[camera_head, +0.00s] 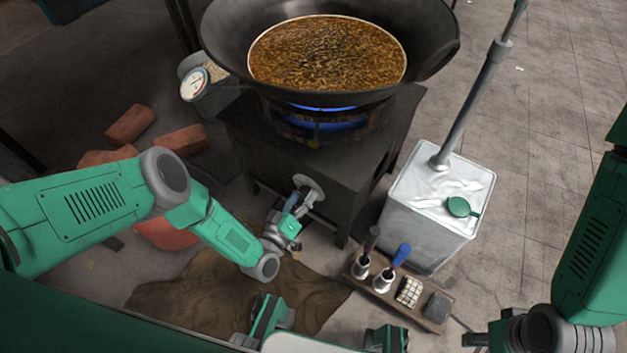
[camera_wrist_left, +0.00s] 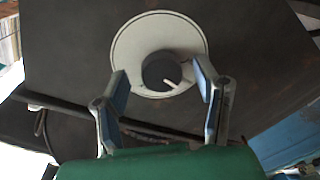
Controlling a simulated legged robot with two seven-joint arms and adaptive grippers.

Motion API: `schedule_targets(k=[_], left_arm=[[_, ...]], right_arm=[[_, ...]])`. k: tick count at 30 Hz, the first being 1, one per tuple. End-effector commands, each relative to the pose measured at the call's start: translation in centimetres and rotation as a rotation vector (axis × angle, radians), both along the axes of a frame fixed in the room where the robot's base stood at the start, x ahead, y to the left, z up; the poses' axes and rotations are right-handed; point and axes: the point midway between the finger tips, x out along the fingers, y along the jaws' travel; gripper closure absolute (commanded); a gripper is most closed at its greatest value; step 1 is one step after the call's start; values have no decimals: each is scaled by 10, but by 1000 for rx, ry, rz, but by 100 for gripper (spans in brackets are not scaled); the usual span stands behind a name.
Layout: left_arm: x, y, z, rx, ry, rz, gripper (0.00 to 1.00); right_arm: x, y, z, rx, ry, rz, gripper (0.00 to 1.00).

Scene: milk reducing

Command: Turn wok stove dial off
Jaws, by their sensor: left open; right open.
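The wok stove (camera_head: 300,160) is a dark metal stand with a blue flame (camera_head: 322,107) burning under the wok (camera_head: 225,40). Its dial (camera_wrist_left: 160,68) is a dark round knob on a pale disc, and its white mark points to the lower right in the left wrist view. The pale disc (camera_head: 312,184) shows in the head view on the stove's front. My left gripper (camera_head: 297,200) is open in front of the dial, and its blue-padded fingers (camera_wrist_left: 160,78) stand on either side of the knob. I cannot tell whether they touch it. My right gripper (camera_head: 478,342) is open and empty at the bottom right, partly cut off.
Brown contents (camera_head: 325,50) fill the wok. A white canister (camera_head: 425,225) with a green lid and grey pipe stands right of the stove. A wooden tray (camera_head: 440,322) with tools is in front.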

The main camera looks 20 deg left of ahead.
Motion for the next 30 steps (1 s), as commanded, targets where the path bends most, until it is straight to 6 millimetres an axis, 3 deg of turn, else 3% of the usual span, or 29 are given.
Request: schedule_targets(k=[10, 15, 30], left_arm=[[0, 1, -1, -3, 1, 1, 44], [0, 1, -1, 0, 1, 2, 93], [-1, -2, -1, 93, -32, -3, 93]], right_arm=[[-1, 0, 0, 0, 2, 0, 53], [-1, 0, 0, 0, 2, 0, 53], [-1, 0, 0, 0, 1, 0, 53]])
